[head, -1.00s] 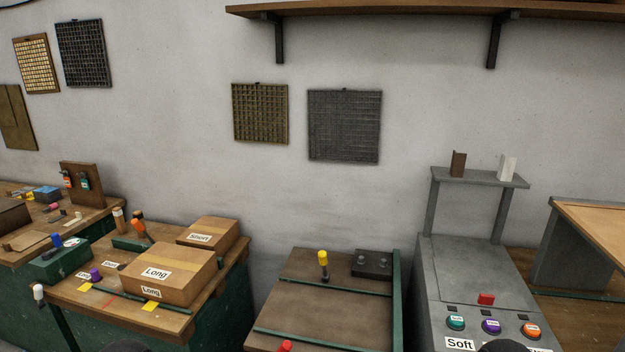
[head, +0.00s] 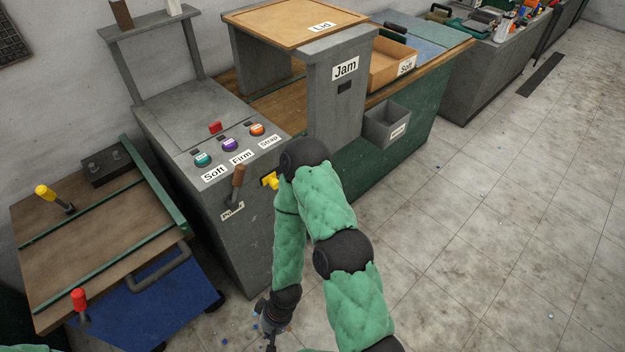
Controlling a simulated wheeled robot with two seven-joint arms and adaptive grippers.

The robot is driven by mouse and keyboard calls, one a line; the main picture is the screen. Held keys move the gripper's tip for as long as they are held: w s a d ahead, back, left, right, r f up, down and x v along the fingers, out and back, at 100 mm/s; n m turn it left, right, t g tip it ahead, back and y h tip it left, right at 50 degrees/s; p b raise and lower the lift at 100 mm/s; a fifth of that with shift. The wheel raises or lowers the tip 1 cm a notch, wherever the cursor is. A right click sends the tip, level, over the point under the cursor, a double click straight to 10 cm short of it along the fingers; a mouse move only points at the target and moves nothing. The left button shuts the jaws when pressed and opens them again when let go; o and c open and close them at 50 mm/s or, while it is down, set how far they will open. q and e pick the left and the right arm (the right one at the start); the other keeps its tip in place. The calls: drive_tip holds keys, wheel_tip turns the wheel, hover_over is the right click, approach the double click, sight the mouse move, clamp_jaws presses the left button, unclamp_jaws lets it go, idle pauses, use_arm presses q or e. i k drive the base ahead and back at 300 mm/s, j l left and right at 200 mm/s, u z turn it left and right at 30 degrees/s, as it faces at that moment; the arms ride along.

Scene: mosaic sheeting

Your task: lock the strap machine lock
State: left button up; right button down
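The strap machine (head: 222,215) is a grey cabinet left of the picture's middle, with buttons labelled Soft, Firm and Strap on its sloping top. A yellow knob (head: 269,180) sticks out of its front, possibly the lock; my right arm stands close beside it. A brown-handled lever (head: 237,182) is left of the knob above a partly readable label. My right gripper (head: 268,334) hangs low in front of the machine, well below the knob, pointing down and apart from it. Its fingers are dark and small, so their opening is unclear. My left gripper is out of view.
A wheeled cart (head: 90,225) with a yellow-handled and a red-handled tool stands left of the machine. A grey frame labelled Jam (head: 335,100) and a grey bin (head: 386,125) are to the right.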

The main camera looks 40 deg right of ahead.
sight(271, 178)
drive_tip(key=z, duration=1.05)
